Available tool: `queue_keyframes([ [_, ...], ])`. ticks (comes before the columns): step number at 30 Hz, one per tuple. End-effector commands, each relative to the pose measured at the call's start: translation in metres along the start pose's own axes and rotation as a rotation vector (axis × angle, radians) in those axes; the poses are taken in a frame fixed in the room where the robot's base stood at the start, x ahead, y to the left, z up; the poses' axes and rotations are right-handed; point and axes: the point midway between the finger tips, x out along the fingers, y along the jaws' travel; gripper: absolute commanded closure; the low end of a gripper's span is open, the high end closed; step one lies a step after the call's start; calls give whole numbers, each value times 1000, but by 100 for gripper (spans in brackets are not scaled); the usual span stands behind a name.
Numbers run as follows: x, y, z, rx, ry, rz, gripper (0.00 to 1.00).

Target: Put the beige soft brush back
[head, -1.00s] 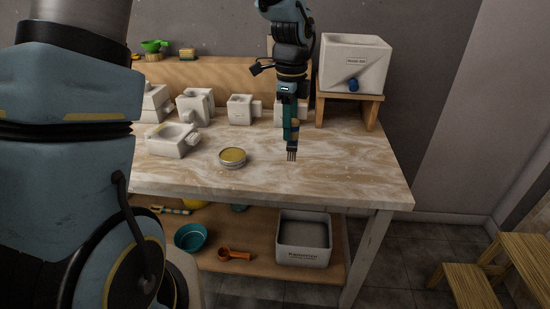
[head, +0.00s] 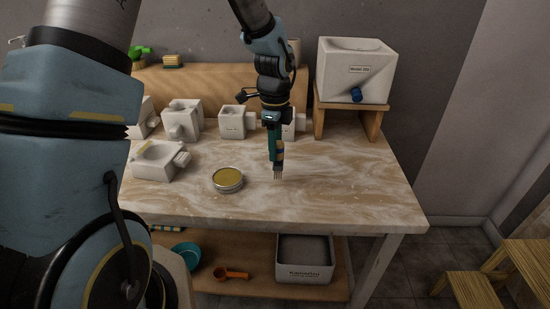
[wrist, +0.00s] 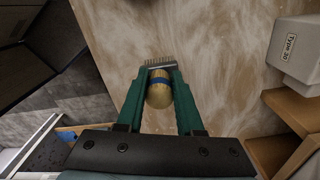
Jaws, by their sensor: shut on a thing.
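My gripper (head: 277,162) is shut on the soft brush, pointing down above the marbled table top (head: 330,195). In the wrist view the brush (wrist: 160,94) sits between the green fingers, with a rounded tan handle, a blue band and pale grey bristles beyond the fingertips. In the head view its bristles (head: 278,176) hang just above or at the table surface; I cannot tell whether they touch. A round tin with a yellowish top (head: 228,178) stands to the left of my gripper.
White block-like containers (head: 182,118) line the back left. A white tank (head: 354,70) with a blue knob stands on a wooden stand (head: 347,120) at the back right. The front right of the table is clear. A lower shelf holds a white bin (head: 305,258) and a teal bowl (head: 186,254).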

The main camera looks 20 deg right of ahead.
Motion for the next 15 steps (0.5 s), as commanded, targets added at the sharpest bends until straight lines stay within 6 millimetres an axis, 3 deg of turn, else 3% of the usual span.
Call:
queue_keyframes([
  [7,31,1,0,0,0,3,100],
  [15,37,0,0,-1,0,0,100],
])
